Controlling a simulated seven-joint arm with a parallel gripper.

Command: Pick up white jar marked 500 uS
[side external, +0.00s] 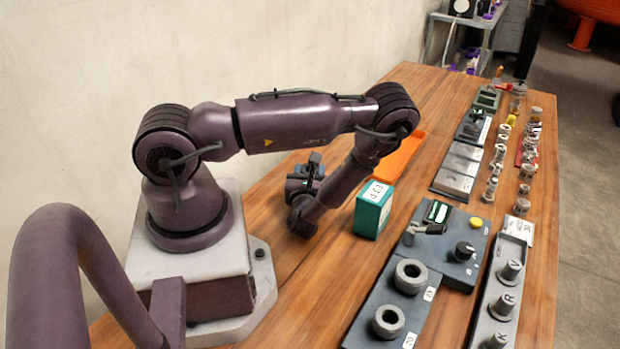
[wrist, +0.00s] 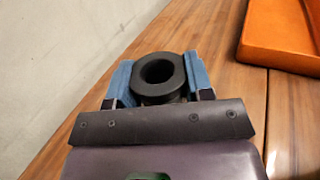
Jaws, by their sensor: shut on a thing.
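In the side view the held thing is too small and dark to make out. I cannot make out a white jar marked 500 uS in either view.
A teal box (side external: 372,212) with a white marked top stands near my wrist. An orange tray (side external: 402,157) lies behind it, also in the wrist view (wrist: 262,40). Grey fixtures (side external: 462,168), a dark panel with a knob (side external: 462,272) and several metal fittings fill the right side.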

